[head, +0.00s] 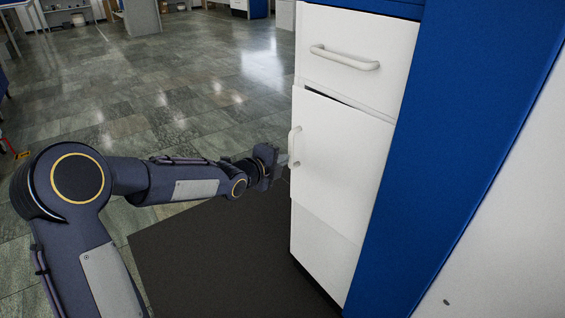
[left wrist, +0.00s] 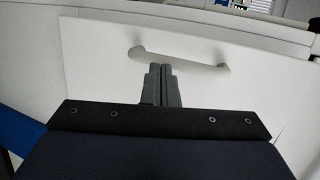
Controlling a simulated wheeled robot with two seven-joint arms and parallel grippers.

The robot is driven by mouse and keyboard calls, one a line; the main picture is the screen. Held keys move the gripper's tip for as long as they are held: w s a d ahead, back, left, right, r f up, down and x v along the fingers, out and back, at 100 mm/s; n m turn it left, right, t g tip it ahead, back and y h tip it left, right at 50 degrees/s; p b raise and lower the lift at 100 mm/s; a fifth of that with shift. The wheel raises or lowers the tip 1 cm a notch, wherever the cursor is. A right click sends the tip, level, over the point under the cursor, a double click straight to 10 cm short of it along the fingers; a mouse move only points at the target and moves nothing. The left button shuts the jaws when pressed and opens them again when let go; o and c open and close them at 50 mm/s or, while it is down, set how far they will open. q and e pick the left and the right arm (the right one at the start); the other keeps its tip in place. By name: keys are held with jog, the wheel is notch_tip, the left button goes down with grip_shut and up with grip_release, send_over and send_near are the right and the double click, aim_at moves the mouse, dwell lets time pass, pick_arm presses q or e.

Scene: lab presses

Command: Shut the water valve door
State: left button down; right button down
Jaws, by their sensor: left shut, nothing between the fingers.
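The white door (head: 345,160) sits below a drawer on the cabinet in the head view. A dark wedge-shaped gap shows along its top edge, so it appears slightly ajar. Its pale handle (head: 294,147) is at the door's left side. My left gripper (head: 281,160) is shut and empty, close to the door by the handle. In the left wrist view the closed fingers (left wrist: 161,68) point at the white door (left wrist: 95,65), overlapping the lower side of the handle (left wrist: 180,61); I cannot tell whether they touch. My right gripper is not in view.
The drawer (head: 358,50) above the door looks closed and has its own handle (head: 345,58). A blue panel (head: 460,130) borders the cabinet on the right. A dark mat (head: 210,260) lies on the floor in front. The tiled floor (head: 170,90) to the left is open.

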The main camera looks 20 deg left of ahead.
aim_at(290, 154)
pick_arm(q)
jog(key=shift+w+d, duration=0.15)
jog(key=shift+w, duration=0.2)
jog(key=w, duration=0.1)
jog(key=w+d+b, duration=0.1)
jog(key=shift+w, duration=0.65)
jog(key=shift+r, duration=0.25)
